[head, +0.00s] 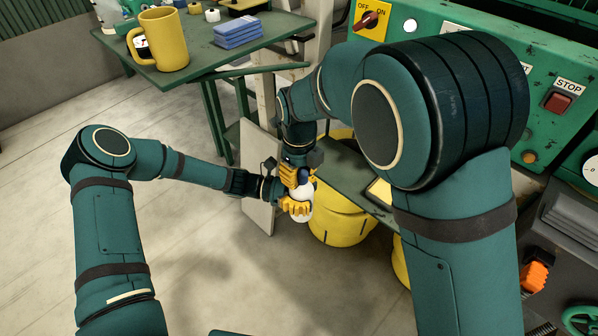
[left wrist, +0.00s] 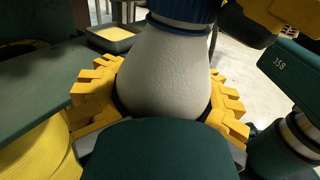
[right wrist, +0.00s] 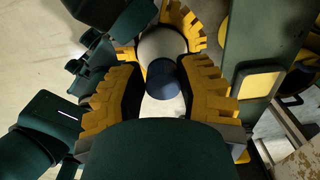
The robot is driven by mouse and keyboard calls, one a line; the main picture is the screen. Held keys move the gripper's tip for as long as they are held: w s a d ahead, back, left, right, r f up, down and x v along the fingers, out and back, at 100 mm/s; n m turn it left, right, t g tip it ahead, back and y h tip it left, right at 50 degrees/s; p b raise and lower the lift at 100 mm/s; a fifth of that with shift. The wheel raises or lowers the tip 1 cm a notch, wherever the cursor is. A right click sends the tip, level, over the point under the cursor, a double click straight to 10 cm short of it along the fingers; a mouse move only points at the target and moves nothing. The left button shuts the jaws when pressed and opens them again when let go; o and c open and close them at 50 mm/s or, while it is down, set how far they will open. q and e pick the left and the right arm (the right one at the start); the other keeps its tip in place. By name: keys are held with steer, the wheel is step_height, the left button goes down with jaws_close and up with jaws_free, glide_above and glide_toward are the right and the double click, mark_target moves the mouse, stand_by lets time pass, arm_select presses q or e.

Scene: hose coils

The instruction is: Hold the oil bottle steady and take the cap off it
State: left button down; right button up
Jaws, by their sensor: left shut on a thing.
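The oil bottle (head: 305,214) is a white rounded bottle with a dark blue cap. My left gripper (head: 296,207) is shut around its white body and holds it off the floor. In the left wrist view the body (left wrist: 165,75) sits between the yellow fingers, under the blue cap (left wrist: 185,12). My right gripper (head: 297,173) is just above my left one, at the cap. In the right wrist view the cap (right wrist: 163,84) lies between the open fingers of my right gripper (right wrist: 162,95). Whether either finger touches the cap is hard to tell.
A green table (head: 195,75) with a yellow mug (head: 163,40) and blue stack (head: 237,33) is at the back. A green control panel (head: 450,25) is at right. Floor at lower left is clear.

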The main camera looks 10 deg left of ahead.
steer(key=shift+s+a, duration=0.1)
jaws_close()
